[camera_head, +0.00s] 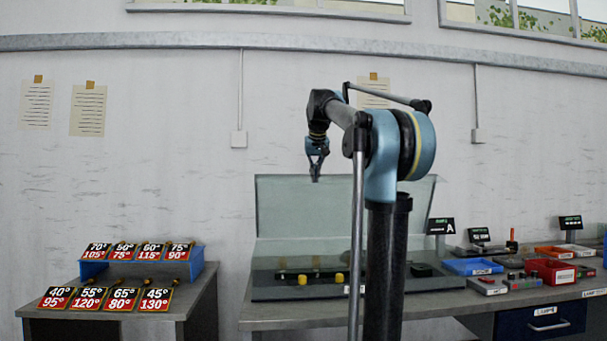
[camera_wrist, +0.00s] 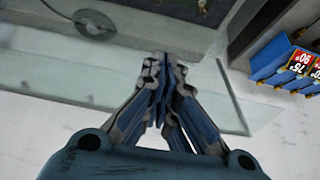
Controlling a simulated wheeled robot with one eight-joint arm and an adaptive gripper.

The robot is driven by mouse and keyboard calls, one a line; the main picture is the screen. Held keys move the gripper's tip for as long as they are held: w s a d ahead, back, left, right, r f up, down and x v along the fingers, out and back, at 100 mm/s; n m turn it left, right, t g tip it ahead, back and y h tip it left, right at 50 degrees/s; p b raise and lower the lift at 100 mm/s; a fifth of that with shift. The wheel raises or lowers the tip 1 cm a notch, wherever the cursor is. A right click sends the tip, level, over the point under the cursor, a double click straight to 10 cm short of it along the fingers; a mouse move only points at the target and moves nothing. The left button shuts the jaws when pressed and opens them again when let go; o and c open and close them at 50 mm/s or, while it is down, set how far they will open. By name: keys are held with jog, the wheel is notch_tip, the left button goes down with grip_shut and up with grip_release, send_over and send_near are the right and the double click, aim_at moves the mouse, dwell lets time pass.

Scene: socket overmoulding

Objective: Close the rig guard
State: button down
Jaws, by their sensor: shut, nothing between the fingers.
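The rig guard (camera_head: 285,210) is a clear, greenish panel standing raised and leaning slightly back at the rear of the rig (camera_head: 330,292) on the bench. My gripper (camera_head: 316,178) points down near the guard's top edge in the head view; I cannot tell whether it touches the panel. In the wrist view my gripper (camera_wrist: 165,60) has its fingers together and empty, over the clear guard panel (camera_wrist: 60,85). Part of the guard and rig is hidden behind my arm in the head view.
Yellow knobs (camera_head: 302,280) sit on the rig's front. At left, a blue rack (camera_head: 93,270) holds several numbered plates; it also shows in the wrist view (camera_wrist: 268,66). At right are a blue tray (camera_head: 472,267), a red bin (camera_head: 550,271) and small displays.

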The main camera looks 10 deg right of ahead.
jog(key=w+a+r+t, duration=0.2)
jog(key=w+a+r, duration=0.1)
jog(key=w+r, duration=0.95)
jog(key=shift+w+d+f, duration=0.1)
jog(key=shift+w+f, duration=0.6)
jog(key=shift+f, duration=1.05)
jog(key=shift+w+f, duration=0.7)
jog(key=shift+f, duration=1)
jog(key=shift+w+d+f, duration=0.1)
jog(key=shift+w+f, duration=0.6)
jog(key=shift+f, duration=1.05)
jog(key=shift+s+d, duration=0.1)
